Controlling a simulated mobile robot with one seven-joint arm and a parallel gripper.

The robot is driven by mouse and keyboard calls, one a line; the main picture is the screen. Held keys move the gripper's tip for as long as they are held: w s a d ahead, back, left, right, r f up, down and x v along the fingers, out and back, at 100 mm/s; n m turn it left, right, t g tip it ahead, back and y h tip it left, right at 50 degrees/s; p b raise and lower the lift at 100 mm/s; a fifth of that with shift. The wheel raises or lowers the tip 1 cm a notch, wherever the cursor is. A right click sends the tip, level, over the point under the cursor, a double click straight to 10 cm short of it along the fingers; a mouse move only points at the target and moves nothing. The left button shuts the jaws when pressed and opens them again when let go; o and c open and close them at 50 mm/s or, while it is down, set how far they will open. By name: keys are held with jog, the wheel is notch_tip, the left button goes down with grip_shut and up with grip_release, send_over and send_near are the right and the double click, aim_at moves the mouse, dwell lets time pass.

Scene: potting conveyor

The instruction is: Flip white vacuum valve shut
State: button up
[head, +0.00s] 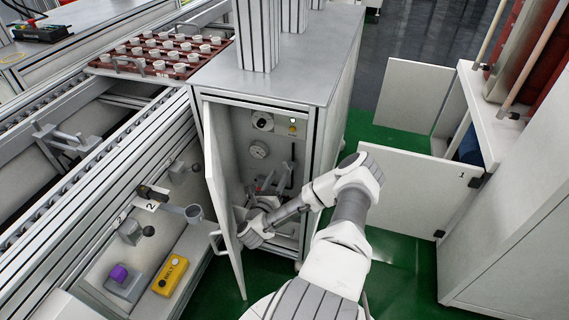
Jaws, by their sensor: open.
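My arm reaches into an open grey cabinet (318,130) under the metal worktop. My gripper (268,186) is inside the cabinet's lower part, small and partly hidden by my wrist; its jaws look apart. Reddish and grey fittings sit close around the jaws, and I cannot tell whether they touch. I cannot clearly make out the white vacuum valve; it may be among these fittings or hidden by my gripper. A round white gauge (258,149) is on the cabinet's back wall above my gripper. A dark upright rod (292,176) stands to the right of it.
The cabinet door (222,185) stands open left of my wrist. A round fitting (262,121) and a small panel (292,127) sit higher inside. A yellow box (170,274) and purple knob (119,273) are at lower left. Another open cabinet door (410,176) is at right.

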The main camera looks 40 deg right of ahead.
aim_at(284, 164)
jog(key=b+x, duration=0.2)
jog(key=x, duration=0.4)
jog(key=shift+w+d, duration=0.2)
jog(key=shift+d, duration=0.1)
grip_shut()
